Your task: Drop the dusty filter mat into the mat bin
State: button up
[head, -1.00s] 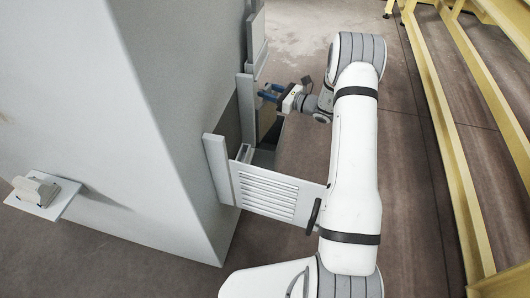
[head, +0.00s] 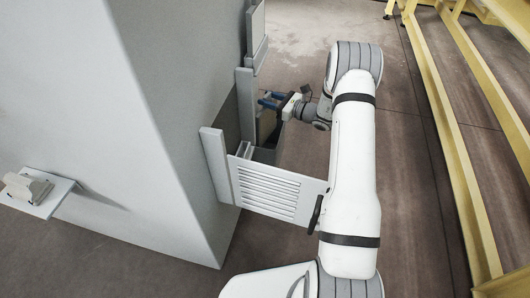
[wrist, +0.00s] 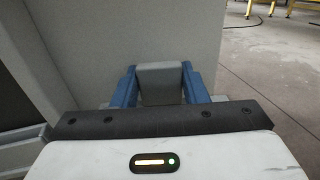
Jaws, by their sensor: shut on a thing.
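My gripper (head: 273,102), with blue fingers, is at the open bay on the right side of the big grey cabinet. In the wrist view its fingers (wrist: 160,88) are shut on a grey block-like tab. In the wrist view the tab stands against a broad grey-beige surface, and I cannot tell whether that is the mat or the cabinet. I cannot make out the mat bin in either view.
The louvred door (head: 268,190) stands open below the gripper, close to my arm. The grey cabinet (head: 175,130) fills the left. A small shelf (head: 50,203) holds a pale block. Yellow railing (head: 455,150) runs along the right. Open floor (head: 300,50) lies behind.

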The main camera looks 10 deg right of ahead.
dwell(0.3)
jog(key=o, duration=1.1)
jog(key=shift+p+v, duration=1.05)
jog(key=shift+v, duration=2.85)
